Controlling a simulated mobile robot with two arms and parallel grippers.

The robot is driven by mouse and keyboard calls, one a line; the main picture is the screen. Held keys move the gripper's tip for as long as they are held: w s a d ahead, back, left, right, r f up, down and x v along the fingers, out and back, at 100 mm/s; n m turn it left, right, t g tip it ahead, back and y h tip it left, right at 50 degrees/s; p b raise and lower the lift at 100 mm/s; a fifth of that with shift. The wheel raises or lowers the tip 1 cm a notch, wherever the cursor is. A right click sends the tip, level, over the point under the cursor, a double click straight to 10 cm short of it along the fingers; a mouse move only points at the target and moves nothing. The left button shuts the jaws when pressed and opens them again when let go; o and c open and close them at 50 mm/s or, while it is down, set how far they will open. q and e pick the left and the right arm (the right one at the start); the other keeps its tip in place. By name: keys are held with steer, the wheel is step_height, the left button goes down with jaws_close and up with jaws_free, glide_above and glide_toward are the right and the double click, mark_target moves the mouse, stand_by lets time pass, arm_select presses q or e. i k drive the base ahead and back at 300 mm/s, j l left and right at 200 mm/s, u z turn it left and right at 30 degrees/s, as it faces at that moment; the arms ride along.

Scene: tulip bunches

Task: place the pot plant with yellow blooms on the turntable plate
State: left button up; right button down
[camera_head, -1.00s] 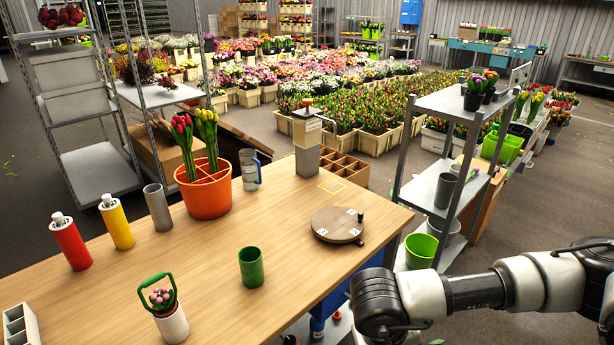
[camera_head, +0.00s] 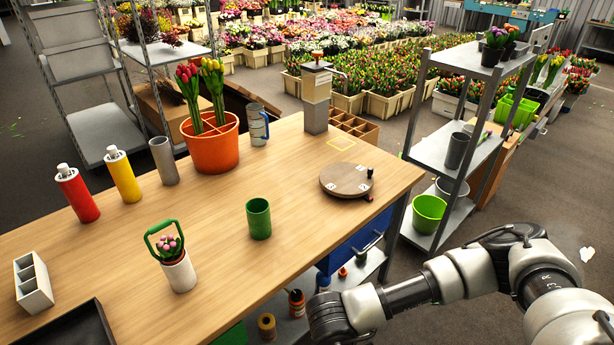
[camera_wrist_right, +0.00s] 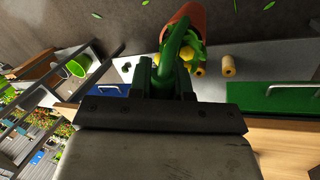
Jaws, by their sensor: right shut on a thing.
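In the right wrist view my right gripper (camera_wrist_right: 163,88) is shut on the green handle (camera_wrist_right: 172,55) of the pot plant with yellow blooms (camera_wrist_right: 200,52). In the head view my right forearm reaches in from the right beside the table; the gripper and held plant are not visible there. The turntable plate (camera_head: 346,179), a round wooden disc with a small black knob, lies empty near the table's right edge. My left gripper is in neither view.
A green cup (camera_head: 258,219) and a white pot with pink blooms and a green handle (camera_head: 179,272) stand left of the turntable. An orange planter (camera_head: 212,154) with tulips stands behind. A grey shelf rack (camera_head: 430,152) stands right; a lower shelf (camera_head: 290,322) holds jars.

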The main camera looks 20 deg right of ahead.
mark_target(347, 178)
steer(key=l+u, duration=0.75)
steer(key=l, duration=0.3)
steer(key=l+u, duration=0.4)
steer(key=l, duration=0.15)
